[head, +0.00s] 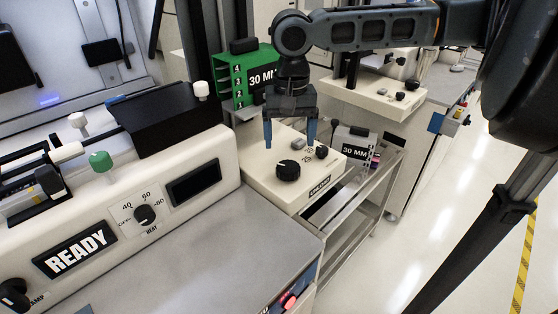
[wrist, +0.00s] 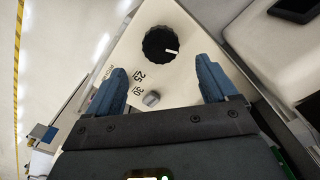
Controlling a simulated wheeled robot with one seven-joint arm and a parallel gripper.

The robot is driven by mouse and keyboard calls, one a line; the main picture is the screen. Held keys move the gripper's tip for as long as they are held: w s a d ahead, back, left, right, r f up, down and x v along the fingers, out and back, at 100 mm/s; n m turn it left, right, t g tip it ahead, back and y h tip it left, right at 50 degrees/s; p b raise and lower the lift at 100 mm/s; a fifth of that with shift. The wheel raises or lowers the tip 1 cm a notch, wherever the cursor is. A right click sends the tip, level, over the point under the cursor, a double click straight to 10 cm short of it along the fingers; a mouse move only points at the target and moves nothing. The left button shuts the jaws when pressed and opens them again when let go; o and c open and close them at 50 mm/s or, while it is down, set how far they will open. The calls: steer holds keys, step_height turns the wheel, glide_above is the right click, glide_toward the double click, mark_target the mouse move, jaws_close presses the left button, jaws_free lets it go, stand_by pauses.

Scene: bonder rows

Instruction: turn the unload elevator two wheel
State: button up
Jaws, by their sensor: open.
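A black ribbed wheel (head: 288,170) with a white pointer line sits on top of a cream elevator box (head: 262,182), which I take to be unload elevator two; its front label is too small to read surely. In the wrist view the wheel (wrist: 160,43) lies ahead of the fingertips, roughly midway between them. My gripper (head: 290,140) points down above the box, with its two blue fingers apart and nothing between them. The wrist view also shows the open fingers (wrist: 158,75). They appear apart from the wheel.
A green 30 MM magazine (head: 240,78) stands behind the box. A machine with a READY display (head: 75,249) is at left. Another cream elevator box (head: 385,98) is behind. The floor (head: 440,230) at right is clear.

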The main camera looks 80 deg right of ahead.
mark_target(288, 166)
step_height(288, 166, down, 7)
steer(key=shift+f, duration=0.2)
steer(key=shift+c, duration=0.3)
steer(key=c, duration=1)
steer(key=shift+r+n+p, duration=0.1)
steer(key=shift+n+p, duration=0.25)
steer(key=shift+n, duration=0.05)
steer(key=n+p, duration=0.1)
steer(key=n, duration=0.1)
steer(key=shift+w+n, duration=0.1)
steer(key=shift+n, duration=0.3)
steer(key=n+p, duration=0.1)
steer(key=n, duration=0.3)
steer(key=shift+p, duration=0.35)
